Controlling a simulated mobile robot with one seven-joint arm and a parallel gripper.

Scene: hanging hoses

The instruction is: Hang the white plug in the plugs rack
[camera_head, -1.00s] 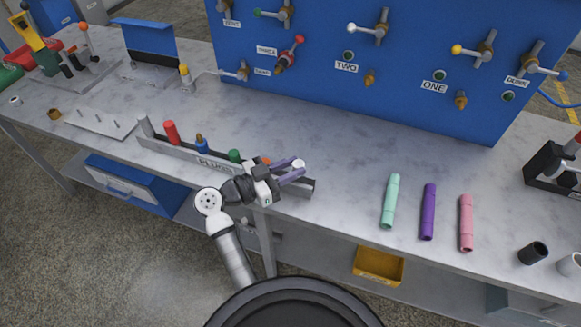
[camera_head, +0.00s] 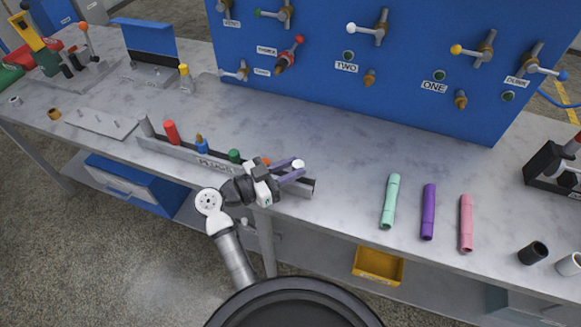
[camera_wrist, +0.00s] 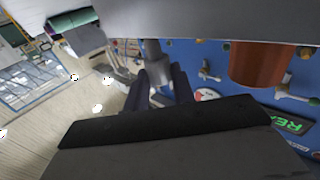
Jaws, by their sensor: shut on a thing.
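The plugs rack (camera_head: 190,155) is a long grey bar with a "PLUGS" label along the front edge of the bench. My gripper (camera_head: 291,171) is over the right part of the rack, its fingers shut on the white plug (camera_head: 298,163). In the head view the plug's white top shows between the fingertips; its lower part is hidden. In the wrist view a pale shaft of the plug (camera_wrist: 155,62) shows between the dark fingers (camera_wrist: 161,88). I cannot tell whether the plug is seated in a slot.
The rack holds grey, red (camera_head: 170,132), blue (camera_head: 202,146) and green (camera_head: 234,156) plugs. An orange plug (camera_wrist: 257,64) stands close beside my gripper. Mint (camera_head: 390,202), purple (camera_head: 428,212) and pink (camera_head: 466,223) tubes lie to the right. A blue valve panel (camera_head: 410,90) stands behind.

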